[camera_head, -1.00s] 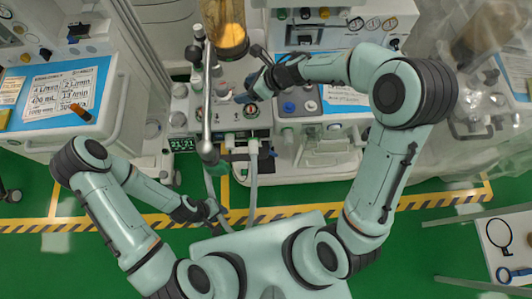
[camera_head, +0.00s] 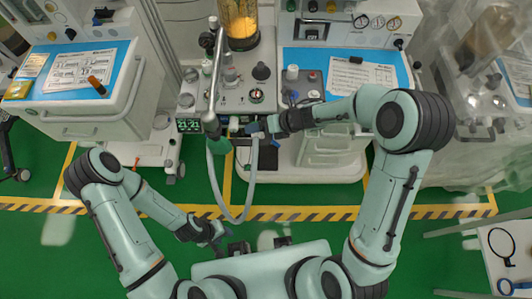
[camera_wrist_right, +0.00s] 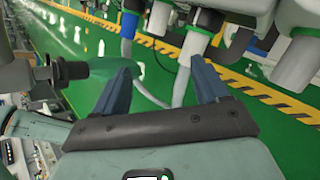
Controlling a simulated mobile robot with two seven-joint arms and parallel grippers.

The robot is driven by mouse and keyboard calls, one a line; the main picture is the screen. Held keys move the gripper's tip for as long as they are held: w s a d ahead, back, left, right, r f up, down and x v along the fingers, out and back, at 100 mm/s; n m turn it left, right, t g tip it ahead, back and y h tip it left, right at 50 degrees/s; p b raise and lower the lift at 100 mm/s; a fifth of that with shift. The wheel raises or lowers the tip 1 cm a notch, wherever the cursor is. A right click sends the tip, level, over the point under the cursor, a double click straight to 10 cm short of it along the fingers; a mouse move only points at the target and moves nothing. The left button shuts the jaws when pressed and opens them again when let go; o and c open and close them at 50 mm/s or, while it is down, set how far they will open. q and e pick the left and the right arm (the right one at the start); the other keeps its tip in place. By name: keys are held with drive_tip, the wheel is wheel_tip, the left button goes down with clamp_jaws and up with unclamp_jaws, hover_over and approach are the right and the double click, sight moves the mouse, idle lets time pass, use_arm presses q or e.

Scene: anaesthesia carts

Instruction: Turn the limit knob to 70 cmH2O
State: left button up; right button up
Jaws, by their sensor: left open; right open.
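The anaesthesia machine's control panel (camera_head: 243,97) stands at the top middle of the head view, below an amber-filled canister (camera_head: 239,18). It carries a dark knob (camera_head: 261,72), a grey-and-red knob (camera_head: 231,74) and a round gauge (camera_head: 256,95). I cannot tell which knob is the limit knob, and no scale is readable. My right gripper (camera_head: 256,128) is at the panel's front edge, beside the hoses. In the right wrist view its blue fingers (camera_wrist_right: 162,78) are apart with nothing gripped. My left gripper (camera_head: 214,235) is open, low over the floor, away from the machine.
A cart (camera_head: 128,75) stands left. A paper sheet (camera_head: 360,74) lies on the right blue top. Green floor (camera_head: 320,190) is free in front.

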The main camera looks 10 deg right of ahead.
use_arm(q)
drive_tip(key=shift+s+f+b, duration=0.35)
drive_tip(key=shift+f+b, duration=0.1)
drive_tip(key=shift+f, duration=0.2)
drive_tip(key=shift+s+f+b, duration=0.35)
drive_tip(key=shift+f+b, duration=0.1)
drive_tip(key=shift+f, duration=0.2)
use_arm(e)
drive_tip(key=s+f+m, duration=0.3)
drive_tip(key=f+m, duration=0.5)
drive_tip(key=shift+d, duration=0.15)
drive_tip(key=shift+s+f, duration=0.1)
